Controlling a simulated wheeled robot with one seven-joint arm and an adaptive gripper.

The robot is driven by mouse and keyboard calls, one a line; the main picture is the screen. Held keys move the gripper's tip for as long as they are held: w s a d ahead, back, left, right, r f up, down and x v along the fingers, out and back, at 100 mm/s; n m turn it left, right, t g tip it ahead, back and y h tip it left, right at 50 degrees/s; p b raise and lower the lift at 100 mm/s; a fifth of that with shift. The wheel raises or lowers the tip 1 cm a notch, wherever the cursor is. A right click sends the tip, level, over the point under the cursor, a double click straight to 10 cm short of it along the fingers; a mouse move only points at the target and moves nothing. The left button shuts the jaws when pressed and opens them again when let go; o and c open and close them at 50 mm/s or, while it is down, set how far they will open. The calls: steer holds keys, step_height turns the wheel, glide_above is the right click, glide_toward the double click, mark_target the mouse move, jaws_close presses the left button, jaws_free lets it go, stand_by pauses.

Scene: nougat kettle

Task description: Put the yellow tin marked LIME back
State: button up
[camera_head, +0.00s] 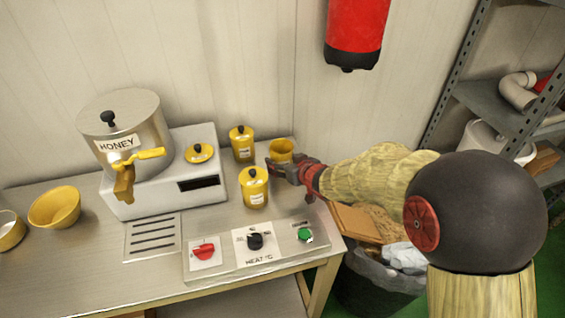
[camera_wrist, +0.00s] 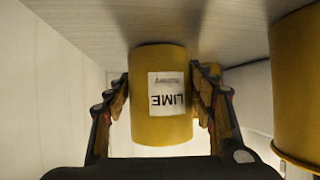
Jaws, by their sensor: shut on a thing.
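The yellow LIME tin (camera_wrist: 155,115) is between the two fingers of my gripper (camera_wrist: 160,100), which is shut on it. Its white label reads upside down in the wrist view. In the head view this tin (camera_head: 281,148) is at the back right of the counter, its top looking open and lidless. My gripper (camera_head: 285,172) reaches it from the right. In the wrist view the tin's base end is at or very near the counter surface; I cannot tell whether it touches.
Two lidded yellow tins stand close by, one behind (camera_head: 242,146) and one in front (camera_head: 255,188). A yellow lid (camera_head: 200,152) lies on the white machine (camera_head: 165,185) below the HONEY kettle (camera_head: 125,125). The control panel (camera_head: 250,245) is in front. A bin (camera_head: 380,285) stands right of the counter.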

steer(key=shift+f, duration=0.2)
steer(key=o, duration=1.5)
steer(key=shift+s+d+r, duration=0.1)
steer(key=shift+s+r, duration=0.05)
steer(key=shift+r, duration=0.2)
steer(key=p+v, duration=0.4)
steer(key=v, duration=0.6)
steer(key=shift+s+r, duration=0.15)
steer(key=shift+s, duration=0.05)
steer(key=shift+s+d+r+p, duration=0.2)
steer(key=shift+s+d+p, duration=0.15)
steer(key=shift+s, duration=0.1)
